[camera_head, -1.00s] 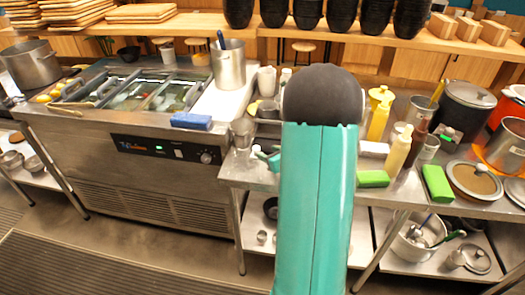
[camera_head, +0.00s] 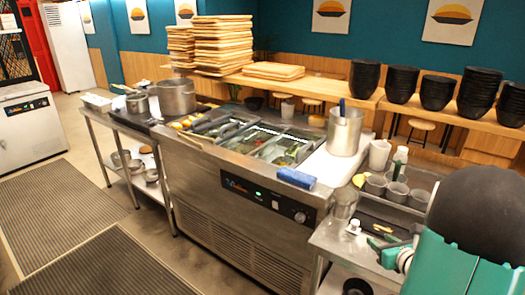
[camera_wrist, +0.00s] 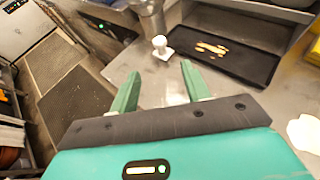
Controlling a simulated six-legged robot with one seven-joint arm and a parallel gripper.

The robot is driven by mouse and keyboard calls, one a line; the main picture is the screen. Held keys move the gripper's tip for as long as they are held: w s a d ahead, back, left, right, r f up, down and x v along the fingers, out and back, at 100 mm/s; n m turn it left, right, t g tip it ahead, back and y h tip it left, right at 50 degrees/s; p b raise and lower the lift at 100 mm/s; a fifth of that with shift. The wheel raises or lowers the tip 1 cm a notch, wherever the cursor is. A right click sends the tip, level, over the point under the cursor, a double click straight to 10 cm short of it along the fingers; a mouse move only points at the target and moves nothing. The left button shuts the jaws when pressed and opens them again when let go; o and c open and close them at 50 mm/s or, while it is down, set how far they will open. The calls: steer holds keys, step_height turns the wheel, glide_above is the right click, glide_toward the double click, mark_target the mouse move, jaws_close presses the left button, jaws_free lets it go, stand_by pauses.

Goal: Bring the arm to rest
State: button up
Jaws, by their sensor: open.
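My gripper (camera_wrist: 160,92) shows in the wrist view with its two green fingers apart and nothing between them. It is over the steel side table (camera_wrist: 172,80), near its edge. In the head view my teal arm fills the lower right, and part of my gripper (camera_head: 388,250) shows beside it, low by the side table.
A dark tray (camera_wrist: 225,45) with orange pieces and a small white stamp-like object (camera_wrist: 161,47) lie ahead of the fingers. The prep counter (camera_head: 235,205) with food bins, a blue cloth (camera_head: 296,178) and a steel pot (camera_head: 344,131) stands left. The matted floor (camera_head: 110,265) is clear.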

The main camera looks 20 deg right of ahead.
steer(key=w+a+r+n+g+y, duration=0.15)
steer(key=a+r+n+y, duration=0.3)
steer(key=a+n, duration=0.65)
steer(key=a+r+n+g+y, duration=0.35)
steer(key=a+r+n, duration=0.2)
steer(key=a, duration=0.95)
steer(key=s+a+r+n+g+h, duration=0.1)
steer(key=s+a+r+n+h, duration=0.1)
steer(key=s+n, duration=0.4)
steer(key=s+a+r+n+g+h, duration=0.1)
steer(key=s+a+r+n+h, duration=0.2)
steer(key=s+a+n, duration=0.4)
steer(key=n+h, duration=0.1)
steer(key=n, duration=0.7)
steer(key=shift+s+r+g, duration=0.3)
steer(key=shift+r+g, duration=0.05)
steer(key=shift+g, duration=0.05)
steer(key=shift+d, duration=0.15)
